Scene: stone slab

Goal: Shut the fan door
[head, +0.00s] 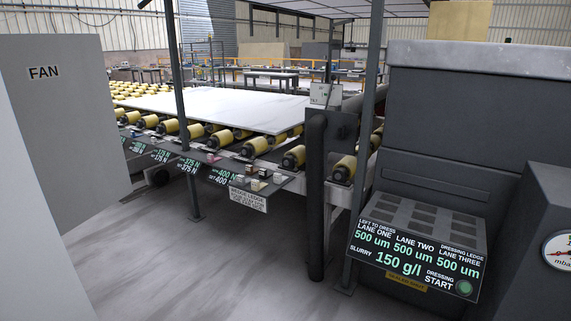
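A flat grey panel (68,130) marked FAN stands at the left edge of the head view. Its right edge stands out in front of the roller line behind it. A lighter grey surface (35,250) covers its lower left part and runs out of the picture. No hinge, handle or latch shows, and I cannot tell how far the panel is open. Neither of my grippers is in view.
A white slab (215,105) lies on yellow rollers behind a ledge with small blocks. A grey machine (480,120) with a dressing display (410,262) stands at the right. A dark post (316,200) rises mid-right. The grey floor (200,265) between is clear.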

